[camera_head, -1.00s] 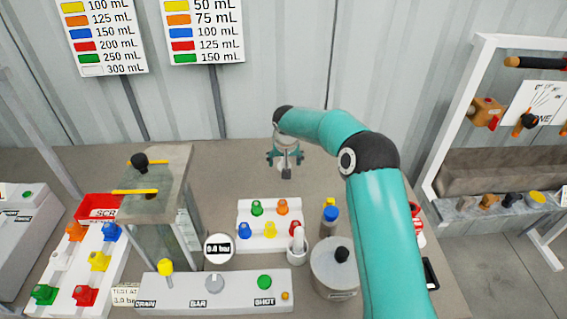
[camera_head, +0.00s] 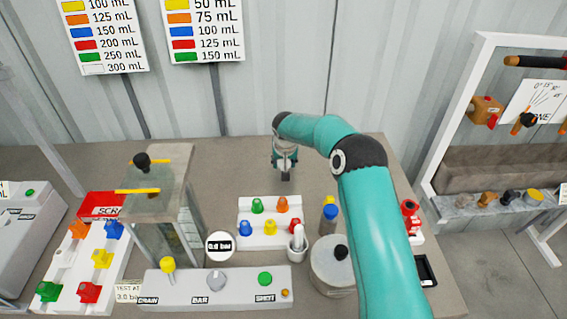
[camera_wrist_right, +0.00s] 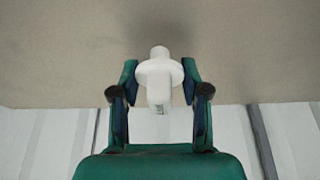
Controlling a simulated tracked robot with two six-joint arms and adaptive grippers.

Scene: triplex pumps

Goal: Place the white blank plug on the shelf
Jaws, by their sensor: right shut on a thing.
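The white blank plug (camera_wrist_right: 160,75) is between the fingers of my right gripper (camera_wrist_right: 160,92) in the right wrist view, with its round flange and narrower end showing. My right gripper is shut on it. In the head view this gripper (camera_head: 285,165) hangs over the back of the bench, behind the middle plug rack, and the plug is a small shaded shape (camera_head: 285,173) beneath it. I cannot tell the plug's gap to the bench. Which surface the task calls the shelf is not clear. My left gripper is not in view.
A white rack (camera_head: 245,209) with coloured plugs stands in front of the gripper. A glass-sided tank (camera_head: 155,205) and another plug rack (camera_head: 78,268) are at left. A bottle (camera_head: 328,217) and grey pot (camera_head: 333,272) stand near my right arm. The back of the bench is mostly clear.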

